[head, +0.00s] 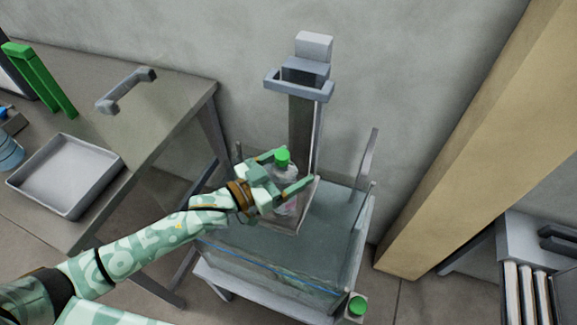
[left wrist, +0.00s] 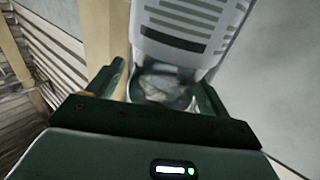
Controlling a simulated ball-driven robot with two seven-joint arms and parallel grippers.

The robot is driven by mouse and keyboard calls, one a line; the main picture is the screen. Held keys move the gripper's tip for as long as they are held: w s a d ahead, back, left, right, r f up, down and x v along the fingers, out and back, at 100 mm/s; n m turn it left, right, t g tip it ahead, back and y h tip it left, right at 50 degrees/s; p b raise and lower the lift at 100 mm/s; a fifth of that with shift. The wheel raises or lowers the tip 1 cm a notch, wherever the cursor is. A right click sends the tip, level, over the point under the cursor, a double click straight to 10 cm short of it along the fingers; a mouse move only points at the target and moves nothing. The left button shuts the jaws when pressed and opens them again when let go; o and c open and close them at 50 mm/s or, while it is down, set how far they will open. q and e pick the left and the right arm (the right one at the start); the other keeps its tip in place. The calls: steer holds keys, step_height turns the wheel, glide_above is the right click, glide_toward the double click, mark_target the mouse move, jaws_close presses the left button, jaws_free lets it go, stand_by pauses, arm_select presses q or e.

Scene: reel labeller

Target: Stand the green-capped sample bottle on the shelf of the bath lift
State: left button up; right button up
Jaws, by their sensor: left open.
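The green-capped sample bottle (head: 282,157) is clear with a pale label and looks upright at the bath lift. Its lower end is over the lift's small shelf (head: 309,199) and seems to rest on it, but the contact is partly hidden. My left gripper (head: 292,172) is open, with one finger on each side of the bottle. In the left wrist view the bottle's printed label (left wrist: 185,35) and clear lower part are between the spread fingers (left wrist: 167,88). The lift's grey column (head: 301,125) rises right behind the bottle. My right gripper is out of view.
The glass-walled bath (head: 265,262) surrounds the shelf, with a green knob (head: 357,305) at its front right corner. At left, a bench (head: 160,125) holds a grey tray (head: 66,177) and a green rack (head: 42,80). A tan post (head: 470,150) stands at right.

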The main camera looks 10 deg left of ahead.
arm_select(q)
steer(key=shift+s+a+r, duration=0.15)
steer(key=shift+a, duration=0.05)
steer(key=p+v, duration=0.1)
steer(key=v, duration=1)
steer(key=shift+s+a, duration=0.15)
steer(key=shift+s, duration=0.1)
